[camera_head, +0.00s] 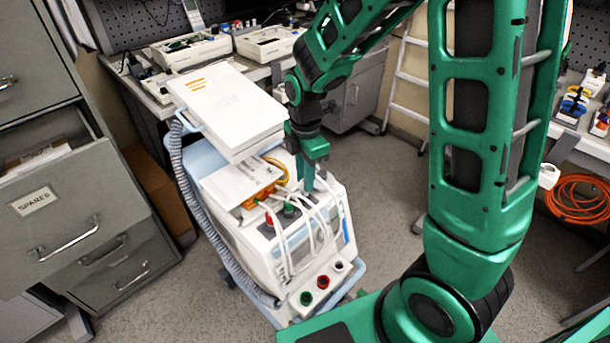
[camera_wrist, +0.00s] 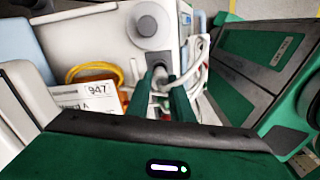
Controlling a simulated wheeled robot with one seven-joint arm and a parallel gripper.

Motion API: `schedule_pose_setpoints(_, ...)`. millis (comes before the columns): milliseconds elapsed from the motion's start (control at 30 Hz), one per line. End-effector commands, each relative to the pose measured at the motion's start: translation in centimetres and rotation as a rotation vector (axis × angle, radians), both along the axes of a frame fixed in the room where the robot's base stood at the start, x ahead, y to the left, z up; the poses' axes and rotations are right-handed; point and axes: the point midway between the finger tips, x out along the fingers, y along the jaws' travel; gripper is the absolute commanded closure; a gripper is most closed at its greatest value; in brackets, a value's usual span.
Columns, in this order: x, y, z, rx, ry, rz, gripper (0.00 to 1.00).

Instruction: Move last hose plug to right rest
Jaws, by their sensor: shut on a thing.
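The pump machine (camera_head: 262,262) is a white cart-like unit in the middle of the head view. My gripper (camera_head: 307,184) points down at its top and is shut. In the wrist view my gripper (camera_wrist: 161,80) has its two green fingers on either side of a grey-white hose plug (camera_wrist: 161,74), largely hidden between them. A red-topped plug (camera_head: 268,218) and a green-topped plug (camera_head: 289,209) stand to its left, with white hoses looping down in front. A low front ledge (camera_head: 316,290) carries green, red and grey-white round fittings. Whether the held plug touches its seat cannot be told.
A white lid-like box (camera_head: 226,105) rises behind the machine's top. A yellow hose (camera_head: 275,165) and a card marked 947 (camera_wrist: 98,97) lie close by my gripper. A corrugated hose (camera_head: 200,215) runs down the left side. An open spares drawer (camera_head: 75,210) juts out at left.

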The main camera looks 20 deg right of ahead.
Motion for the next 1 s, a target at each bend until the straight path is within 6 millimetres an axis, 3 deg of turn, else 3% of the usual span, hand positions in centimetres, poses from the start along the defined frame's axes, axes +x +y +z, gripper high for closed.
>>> schedule_pose_setpoints(1000, 0.0, 0.0, -1.9, 0.0, 0.001, 0.0, 1.0)
